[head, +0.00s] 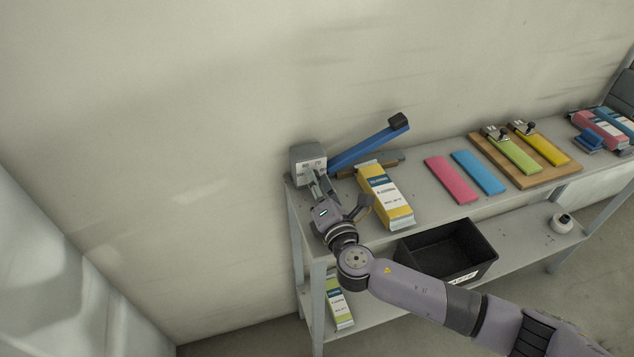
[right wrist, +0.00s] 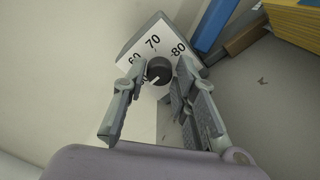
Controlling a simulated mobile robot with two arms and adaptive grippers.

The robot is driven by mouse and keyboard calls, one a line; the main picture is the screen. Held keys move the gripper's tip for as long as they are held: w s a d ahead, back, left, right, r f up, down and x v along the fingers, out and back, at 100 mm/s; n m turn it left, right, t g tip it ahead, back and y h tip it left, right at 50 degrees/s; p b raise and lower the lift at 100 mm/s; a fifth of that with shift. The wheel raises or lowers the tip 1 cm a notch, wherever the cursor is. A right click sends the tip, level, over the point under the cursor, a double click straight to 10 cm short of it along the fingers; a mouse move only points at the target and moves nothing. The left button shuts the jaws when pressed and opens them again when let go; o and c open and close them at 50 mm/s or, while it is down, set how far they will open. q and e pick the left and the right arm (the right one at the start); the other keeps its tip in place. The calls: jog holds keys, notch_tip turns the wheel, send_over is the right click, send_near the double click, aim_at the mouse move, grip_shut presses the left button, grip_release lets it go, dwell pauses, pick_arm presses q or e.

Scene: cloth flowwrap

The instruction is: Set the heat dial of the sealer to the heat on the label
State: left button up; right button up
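The sealer is a grey box (head: 308,160) with a raised blue arm (head: 370,145) at the left end of the shelf top. Its black heat dial (right wrist: 159,69) sits on a white scale face (right wrist: 150,52) reading 60, 70 and 80; another number is partly hidden. A pale mark shows on the dial's lower-left side. My right gripper (right wrist: 161,72) is open at the dial, one finger on each side, with a gap at the right; contact at the left is unclear. The yellow pack (head: 385,194) bears a white label, too small to read. My left gripper is out of view.
Pink (head: 451,180) and blue (head: 478,172) strips lie mid-shelf. A wooden board (head: 540,178) with green and yellow strips is farther right. A black bin (head: 447,252) and a green-white pack (head: 339,302) are below. The wall is close behind.

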grip_shut()
jog(key=shift+f, duration=0.1)
jog(key=shift+f+m+b, duration=0.15)
jog(key=shift+m+b, duration=0.65)
jog(key=m+b, duration=0.1)
jog(key=m, duration=0.1)
jog(key=shift+m+b, duration=0.3)
jog(key=shift+b, duration=0.05)
jog(key=m+b, duration=0.1)
jog(key=m, duration=0.2)
jog(key=shift+m, duration=0.3)
jog(key=shift+m+b, duration=0.55)
jog(key=shift+m, duration=1.45)
